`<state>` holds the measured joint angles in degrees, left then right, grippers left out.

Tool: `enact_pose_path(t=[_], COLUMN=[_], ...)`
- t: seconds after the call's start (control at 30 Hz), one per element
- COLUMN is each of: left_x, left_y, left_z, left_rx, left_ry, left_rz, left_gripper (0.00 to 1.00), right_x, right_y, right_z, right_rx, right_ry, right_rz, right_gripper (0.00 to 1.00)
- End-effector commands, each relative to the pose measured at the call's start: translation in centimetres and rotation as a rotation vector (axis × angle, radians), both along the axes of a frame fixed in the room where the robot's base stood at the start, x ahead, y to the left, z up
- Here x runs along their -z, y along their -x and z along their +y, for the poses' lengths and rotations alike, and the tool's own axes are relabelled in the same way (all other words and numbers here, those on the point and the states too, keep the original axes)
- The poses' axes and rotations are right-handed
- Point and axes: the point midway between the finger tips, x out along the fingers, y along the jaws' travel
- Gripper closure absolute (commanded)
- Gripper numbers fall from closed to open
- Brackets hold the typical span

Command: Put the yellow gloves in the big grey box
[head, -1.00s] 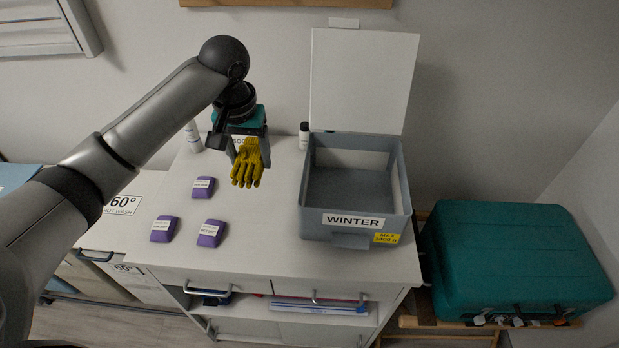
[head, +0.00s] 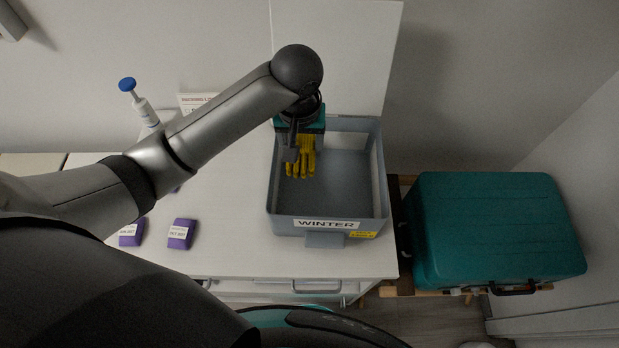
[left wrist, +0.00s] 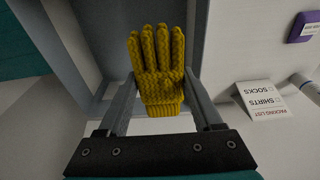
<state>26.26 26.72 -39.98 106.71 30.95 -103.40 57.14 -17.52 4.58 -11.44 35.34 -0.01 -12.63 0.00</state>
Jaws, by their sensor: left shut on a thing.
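The yellow gloves (head: 301,158) hang from my left gripper (head: 300,144), over the left part of the big grey box (head: 329,221). The box is open, with its white lid (head: 335,50) standing up at the back and a WINTER label on its front. In the left wrist view the knitted gloves (left wrist: 158,65) are held at the cuff between the two fingers of the gripper (left wrist: 160,100). The box wall (left wrist: 72,40) shows beyond them. Whether the gloves touch the box cannot be told. My right gripper is not in view.
Purple labelled blocks (head: 181,234) lie on the white cabinet top left of the box. A teal suitcase (head: 497,230) stands to the right.

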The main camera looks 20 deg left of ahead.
Motion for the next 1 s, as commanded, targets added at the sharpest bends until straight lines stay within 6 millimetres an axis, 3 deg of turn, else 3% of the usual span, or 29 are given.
enact_pose_path(t=[0.1,0.33,0.57,0.8,1.0], left_x=[3.7,9.0,11.0,14.5,14.8], left_y=[0.1,0.0,0.0,0.0,-0.1], left_z=[0.1,0.1,0.0,0.0,0.0], left_rx=[-0.002,0.000,0.001,0.001,0.002], left_ry=[-0.003,-0.002,-0.001,-0.001,0.000], left_rz=[0.005,0.001,0.000,0.000,-0.002], left_gripper=[0.90,0.90,0.90,0.90,0.90], right_x=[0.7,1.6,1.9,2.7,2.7], right_y=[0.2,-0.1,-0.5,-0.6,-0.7], right_z=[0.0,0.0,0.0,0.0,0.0], right_rx=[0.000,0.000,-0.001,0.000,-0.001], right_ry=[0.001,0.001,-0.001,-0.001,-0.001], right_rz=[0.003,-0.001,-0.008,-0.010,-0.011], right_gripper=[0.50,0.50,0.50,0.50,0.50])
